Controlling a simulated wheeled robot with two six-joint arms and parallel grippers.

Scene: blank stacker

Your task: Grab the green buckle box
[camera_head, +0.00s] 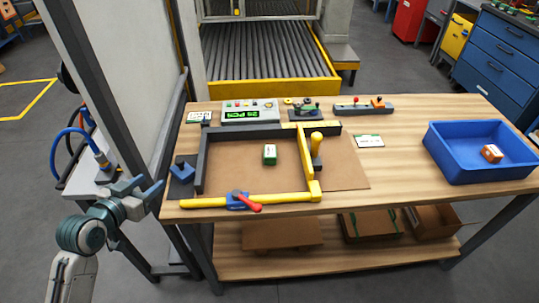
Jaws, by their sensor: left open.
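A small green and white box (270,154) sits on the brown board (233,167) on the wooden table. It stands inside a frame of dark and yellow bars, apart from them. My left gripper (157,190) is open and empty at the table's left edge, well to the left of the box. A dark blue block (182,170) on the table's left edge is close to the gripper. My right gripper is out of view.
A yellow bar (285,199) with a red-handled clamp (243,201) runs along the board's front. A blue bin (447,175) holding an orange box (491,153) is at the right. A control panel (250,112) stands at the back.

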